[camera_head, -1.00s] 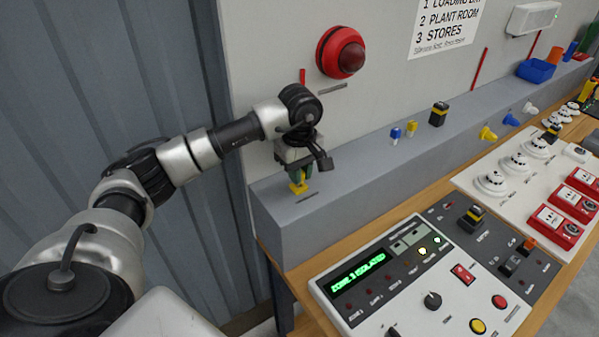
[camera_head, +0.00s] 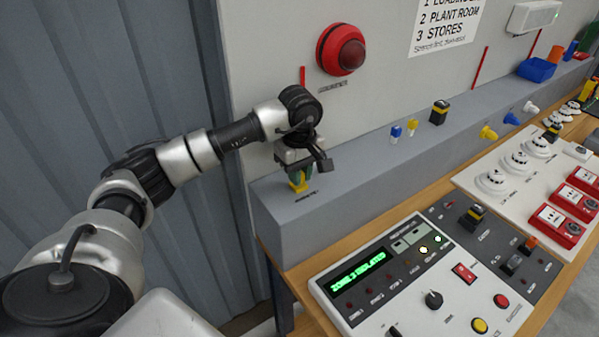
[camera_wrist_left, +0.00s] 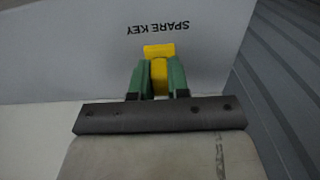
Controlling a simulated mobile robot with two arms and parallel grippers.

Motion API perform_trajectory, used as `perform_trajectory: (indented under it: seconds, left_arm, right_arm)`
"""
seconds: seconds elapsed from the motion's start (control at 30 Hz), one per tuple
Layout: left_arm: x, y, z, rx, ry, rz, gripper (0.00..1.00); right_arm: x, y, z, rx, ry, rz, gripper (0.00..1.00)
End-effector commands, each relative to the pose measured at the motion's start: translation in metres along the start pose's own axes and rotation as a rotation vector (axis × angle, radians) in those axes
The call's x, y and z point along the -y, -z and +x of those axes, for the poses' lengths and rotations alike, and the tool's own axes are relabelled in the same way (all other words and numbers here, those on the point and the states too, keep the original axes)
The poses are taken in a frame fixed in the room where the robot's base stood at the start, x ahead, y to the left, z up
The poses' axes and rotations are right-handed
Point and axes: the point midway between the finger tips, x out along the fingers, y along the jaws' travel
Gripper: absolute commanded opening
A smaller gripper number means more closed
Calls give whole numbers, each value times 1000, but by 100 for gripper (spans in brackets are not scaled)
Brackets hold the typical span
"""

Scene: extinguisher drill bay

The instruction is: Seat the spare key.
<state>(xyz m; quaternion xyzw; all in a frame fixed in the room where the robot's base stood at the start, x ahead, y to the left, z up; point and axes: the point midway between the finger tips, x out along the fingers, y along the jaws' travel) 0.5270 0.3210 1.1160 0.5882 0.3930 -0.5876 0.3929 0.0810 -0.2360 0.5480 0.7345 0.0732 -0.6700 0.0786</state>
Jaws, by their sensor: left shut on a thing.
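My left gripper (camera_head: 299,174), with green fingers, is shut on a yellow key (camera_head: 298,186) at the near left end of the grey ledge (camera_head: 275,200). In the left wrist view the yellow key (camera_wrist_left: 158,52) shows between the green fingers (camera_wrist_left: 157,78). The printed label SPARE KEY (camera_wrist_left: 158,27) lies on the ledge just beyond it, upside down in that view. The key's lower end and any slot under it are hidden, so I cannot tell how deep it sits. My right gripper is not in view.
A red beacon (camera_head: 342,50) is on the wall above the gripper. Blue and yellow pieces (camera_head: 396,131) and a black-and-yellow block (camera_head: 438,112) stand farther along the ledge. A control panel (camera_head: 400,290) with a green display fills the bench in front.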

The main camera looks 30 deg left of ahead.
Motion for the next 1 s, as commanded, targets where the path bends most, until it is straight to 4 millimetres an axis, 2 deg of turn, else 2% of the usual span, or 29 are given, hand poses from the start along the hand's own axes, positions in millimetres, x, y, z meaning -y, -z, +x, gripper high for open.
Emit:
perform_trajectory:
  seconds: [0.47,0.5,0.67,0.87,1.0]
  left_arm:
    - [0,0,5,0,0,0,0]
    - [0,0,5,0,0,0,19]
    - [0,0,5,0,0,0,44]
    - [0,0,5,0,0,0,46]
    - [0,0,5,0,0,0,63]
  right_arm:
    - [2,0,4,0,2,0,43]
    - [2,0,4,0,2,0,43]
    - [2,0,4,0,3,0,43]
    - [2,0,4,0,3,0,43]
    - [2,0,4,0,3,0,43]
